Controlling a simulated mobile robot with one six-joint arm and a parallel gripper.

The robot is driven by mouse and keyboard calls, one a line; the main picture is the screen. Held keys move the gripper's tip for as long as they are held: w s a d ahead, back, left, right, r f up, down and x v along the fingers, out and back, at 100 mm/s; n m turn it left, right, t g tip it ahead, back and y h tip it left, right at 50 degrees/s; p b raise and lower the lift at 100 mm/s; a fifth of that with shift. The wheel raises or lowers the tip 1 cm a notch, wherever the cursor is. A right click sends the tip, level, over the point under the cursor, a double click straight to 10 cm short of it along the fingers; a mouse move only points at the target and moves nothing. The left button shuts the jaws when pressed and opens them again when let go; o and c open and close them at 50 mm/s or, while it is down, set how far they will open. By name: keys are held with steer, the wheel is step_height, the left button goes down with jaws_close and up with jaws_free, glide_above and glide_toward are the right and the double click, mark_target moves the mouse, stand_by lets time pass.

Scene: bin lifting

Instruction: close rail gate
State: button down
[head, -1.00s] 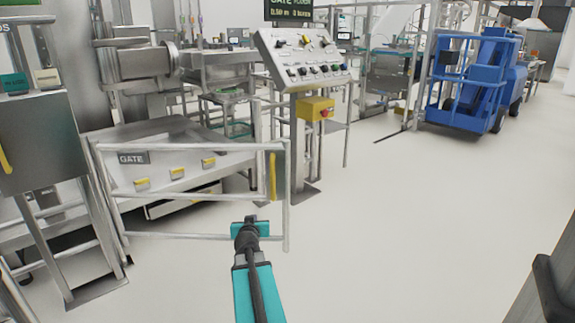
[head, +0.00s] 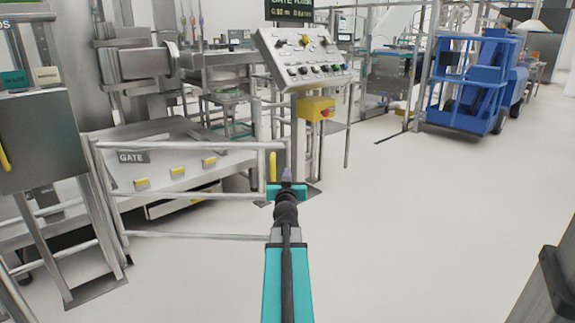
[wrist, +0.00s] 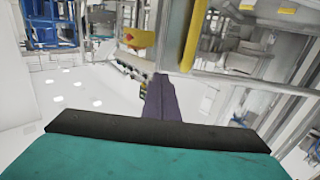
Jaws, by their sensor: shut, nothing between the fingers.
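The rail gate (head: 190,147) is a light grey tubular frame with a GATE plate (head: 132,157), in the left half of the head view. It runs from the post side at left to an end near the picture's middle. A yellow upright handle (head: 273,165) sits at that right end; it also shows large in the wrist view (wrist: 194,35). My gripper (head: 287,178) is shut and empty, just right of the handle in the head view. In the wrist view its dark fingers (wrist: 165,100) point up, left of and below the handle. I cannot tell whether they touch.
A sloped control panel (head: 302,58) with a yellow emergency-stop box (head: 315,108) stands behind the gate's right end. A grey cabinet (head: 40,135) stands at left. A blue lift machine (head: 475,85) is at the back right.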

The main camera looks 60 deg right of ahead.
mark_target(288, 156)
steer(key=shift+d, duration=0.1)
steer(key=shift+x, duration=6.85)
steer(key=shift+f, duration=0.1)
